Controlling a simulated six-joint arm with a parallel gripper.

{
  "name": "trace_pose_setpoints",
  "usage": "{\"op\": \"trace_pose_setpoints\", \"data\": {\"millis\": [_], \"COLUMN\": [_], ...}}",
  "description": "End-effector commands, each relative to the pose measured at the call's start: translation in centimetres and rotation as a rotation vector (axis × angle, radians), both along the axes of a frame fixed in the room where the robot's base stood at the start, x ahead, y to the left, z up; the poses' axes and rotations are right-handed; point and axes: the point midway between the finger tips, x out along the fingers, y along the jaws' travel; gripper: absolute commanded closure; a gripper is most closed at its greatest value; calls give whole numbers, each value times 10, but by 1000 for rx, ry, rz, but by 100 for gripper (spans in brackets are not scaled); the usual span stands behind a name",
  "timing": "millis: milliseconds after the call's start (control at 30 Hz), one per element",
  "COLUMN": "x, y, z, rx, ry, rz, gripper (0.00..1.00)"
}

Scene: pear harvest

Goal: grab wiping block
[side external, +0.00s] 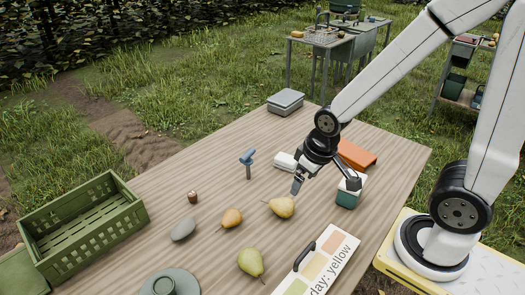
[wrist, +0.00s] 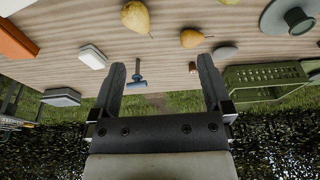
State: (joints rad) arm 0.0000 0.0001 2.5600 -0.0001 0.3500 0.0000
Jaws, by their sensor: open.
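A small white block (side external: 285,161), which I take to be the wiping block, lies flat on the wooden table just behind and left of my gripper in the side view. Its far end is close to the arm's wrist in the picture. In the wrist view the white block (wrist: 93,56) lies left of my left finger, outside the jaws. My gripper (side external: 326,184) is open and empty above the table, with one finger near a yellow pear (side external: 281,207). The open fingers (wrist: 161,63) also show in the wrist view.
A teal container (side external: 348,192) and an orange block (side external: 356,154) stand right of my gripper. A grey box (side external: 286,101) sits at the back; a green crate (side external: 120,213) is far left. Other pears lie in front.

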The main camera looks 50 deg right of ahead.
Motion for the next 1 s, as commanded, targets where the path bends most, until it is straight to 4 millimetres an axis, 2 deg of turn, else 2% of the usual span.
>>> {"op": "trace_pose_setpoints", "data": {"millis": [200,367,667,1000], "x": [1,4,21,59], "y": [-1,-5,-16,-33], "z": [-1,-7,-33,-66], "rx": [9,50,247,566], "ry": [8,46,197,350], "rz": [-20,-115,-513,-1030], "gripper": [0,0,0,0]}}
